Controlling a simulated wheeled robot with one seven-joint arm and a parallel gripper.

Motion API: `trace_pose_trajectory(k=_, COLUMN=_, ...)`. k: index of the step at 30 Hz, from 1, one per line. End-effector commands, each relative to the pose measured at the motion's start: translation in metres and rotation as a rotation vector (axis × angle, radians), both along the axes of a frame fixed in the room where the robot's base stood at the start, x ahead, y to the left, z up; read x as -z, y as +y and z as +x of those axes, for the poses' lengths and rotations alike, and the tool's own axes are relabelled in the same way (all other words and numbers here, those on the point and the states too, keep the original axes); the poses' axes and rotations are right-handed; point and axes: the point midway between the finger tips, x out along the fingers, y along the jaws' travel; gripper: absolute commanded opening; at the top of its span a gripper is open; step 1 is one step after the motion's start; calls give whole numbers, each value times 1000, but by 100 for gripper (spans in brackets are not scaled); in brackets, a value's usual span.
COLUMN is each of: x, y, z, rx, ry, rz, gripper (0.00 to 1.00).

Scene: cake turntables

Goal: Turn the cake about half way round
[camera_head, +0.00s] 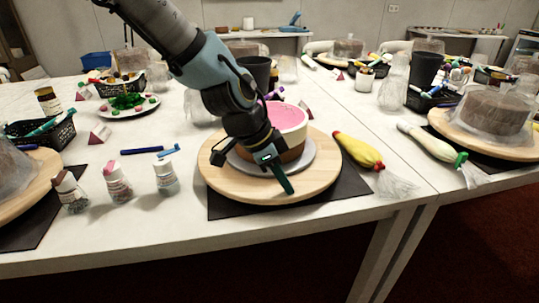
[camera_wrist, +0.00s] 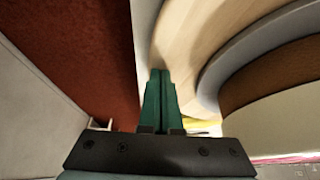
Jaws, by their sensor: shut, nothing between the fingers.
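The cake (camera_head: 288,118), pink on top with pale and brown sides, sits on a grey board (camera_head: 308,160) on a round wooden turntable (camera_head: 225,182). My gripper (camera_head: 287,186) is shut and empty, with its green fingers together. It is at the near side of the cake, at the front part of the turntable. My arm hides part of the cake's left side. In the wrist view my gripper (camera_wrist: 160,78) points along the turntable's rim (camera_wrist: 180,45); the board (camera_wrist: 235,65) and the cake's brown side (camera_wrist: 275,85) are to the right. I cannot tell whether the fingers touch the wood.
A dark mat (camera_head: 345,184) lies under the turntable. A yellow-and-red piping bag (camera_head: 358,150) lies close to its right. Several small jars (camera_head: 166,178) stand to the left. Another wrapped cake (camera_head: 490,110) is on the right-hand table. The table's front edge is close by.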

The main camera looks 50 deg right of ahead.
Motion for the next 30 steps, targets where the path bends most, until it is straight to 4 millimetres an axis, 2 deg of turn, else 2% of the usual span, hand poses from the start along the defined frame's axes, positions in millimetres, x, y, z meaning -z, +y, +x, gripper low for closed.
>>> trace_pose_trajectory(k=4, x=1, y=-9, z=-10, rx=2, ry=0, rz=0, gripper=0)
trace_pose_trajectory(k=14, x=-1, y=-10, z=-10, rx=0, ry=-1, rz=1, gripper=0)
trace_pose_trajectory(k=23, x=-29, y=-10, z=-11, rx=1, ry=0, rz=0, gripper=0)
trace_pose_trajectory(k=30, x=-28, y=-10, z=-11, rx=0, ry=0, rz=0, gripper=0)
